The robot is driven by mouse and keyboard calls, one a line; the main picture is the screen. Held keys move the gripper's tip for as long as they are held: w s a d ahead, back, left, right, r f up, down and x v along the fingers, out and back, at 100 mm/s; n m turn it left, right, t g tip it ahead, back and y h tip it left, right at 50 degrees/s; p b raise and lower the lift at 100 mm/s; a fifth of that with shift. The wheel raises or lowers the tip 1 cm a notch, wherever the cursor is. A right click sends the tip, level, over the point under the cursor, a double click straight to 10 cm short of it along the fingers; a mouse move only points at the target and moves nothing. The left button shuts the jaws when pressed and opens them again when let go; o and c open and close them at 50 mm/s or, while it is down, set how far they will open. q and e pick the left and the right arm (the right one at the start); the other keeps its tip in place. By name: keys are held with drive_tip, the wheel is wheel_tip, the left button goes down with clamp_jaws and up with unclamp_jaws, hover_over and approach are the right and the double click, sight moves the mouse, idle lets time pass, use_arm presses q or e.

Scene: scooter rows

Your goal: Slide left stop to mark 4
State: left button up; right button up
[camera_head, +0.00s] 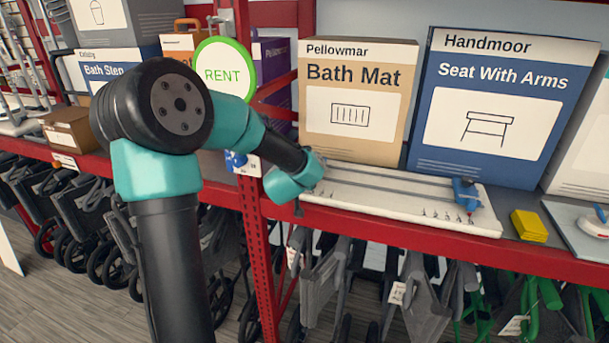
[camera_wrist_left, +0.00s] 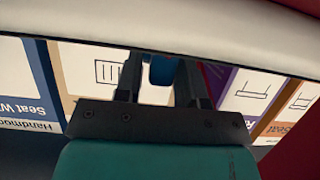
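A white board (camera_head: 400,215) with two long grooves lies on the red shelf, with small numbered marks near its front right edge. A blue stop (camera_head: 466,192) stands at the board's right end. My left arm reaches the board's left end, where its teal wrist hides the gripper's fingers in the head view. In the left wrist view, my left gripper (camera_wrist_left: 160,85) has its fingers apart on either side of a blue piece (camera_wrist_left: 162,70), likely the left stop. A narrow gap shows at one side; contact at the other is unclear. My right gripper is out of view.
A Bath Mat box (camera_head: 352,130) and a blue Seat With Arms box (camera_head: 490,150) stand right behind the board. A yellow block (camera_head: 528,226) and a pale tray (camera_head: 570,235) lie right of it. A green RENT sign (camera_head: 222,75) stands behind my left arm.

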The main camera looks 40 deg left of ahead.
use_arm(q)
drive_tip(key=shift+o, duration=0.9)
drive_tip(key=v, duration=1.7)
drive_tip(key=shift+s, duration=0.2)
drive_tip(key=shift+d+f, duration=0.1)
drive_tip(key=shift+d, duration=0.05)
